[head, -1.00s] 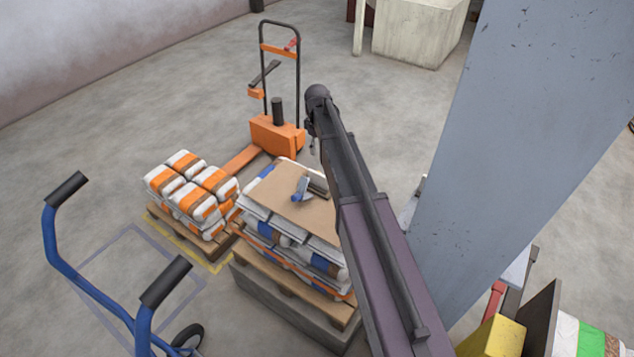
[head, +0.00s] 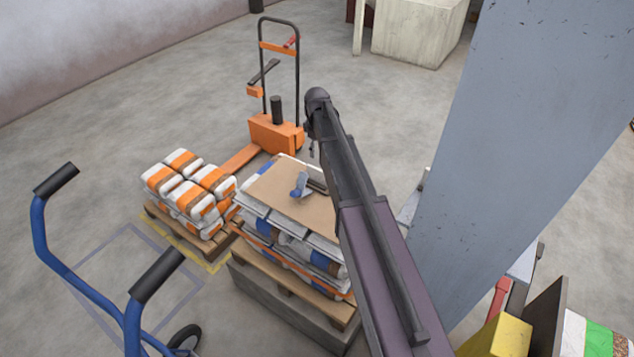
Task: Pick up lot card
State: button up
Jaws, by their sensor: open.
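I cannot make out a lot card for certain in the head view. A blue and grey hand tool (head: 300,185) lies on the brown cardboard sheet (head: 275,200) on top of the bag stack (head: 290,240). A flat dark item (head: 317,180) lies beside it, partly hidden by my arm. My gripper (head: 311,150) shows only as a small dark part below the arm's far end, above the back of the stack. It is open, and I see nothing held in it. The arm hides the stack's right side.
An orange pallet truck (head: 275,135) stands behind the stacks. A pallet of orange and white bags (head: 190,190) is to the left. A blue hand truck (head: 85,290) stands front left. A grey panel (head: 530,130) blocks the right. Open floor lies at the back left.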

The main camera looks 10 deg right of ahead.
aim_at(318, 169)
jog(key=shift+f+b, duration=2.25)
jog(key=shift+f, duration=0.25)
jog(key=shift+f, duration=0.15)
jog(key=shift+d+f+b, duration=0.2)
jog(key=shift+f+b, duration=2.25)
jog(key=shift+b, duration=0.15)
grip_shut()
